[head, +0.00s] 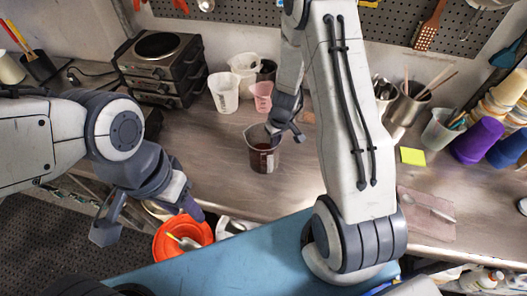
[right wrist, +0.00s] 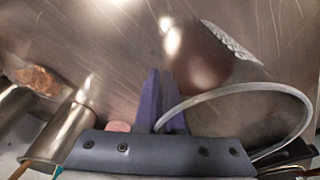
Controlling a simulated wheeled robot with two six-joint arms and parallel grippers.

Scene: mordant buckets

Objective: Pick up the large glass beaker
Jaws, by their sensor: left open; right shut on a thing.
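The large glass beaker (head: 262,158) stands upright on the worktop and holds dark red liquid. My right gripper (head: 284,133) is at the beaker's upper right side, shut on its rim or wall; the exact contact is partly hidden. In the right wrist view, the gripper fingers (right wrist: 161,103) are close together, with a curved clear glass edge (right wrist: 245,90) beside them. My left gripper (head: 148,210) is open and empty, in front of the worktop's edge at the left.
White (head: 224,92) and pink (head: 260,97) measuring cups stand behind the beaker. An orange bucket (head: 172,248) sits below the worktop's front edge. A metal utensil can (head: 408,106) and yellow notes (head: 412,156) are at the right. Worktop left of the beaker is clear.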

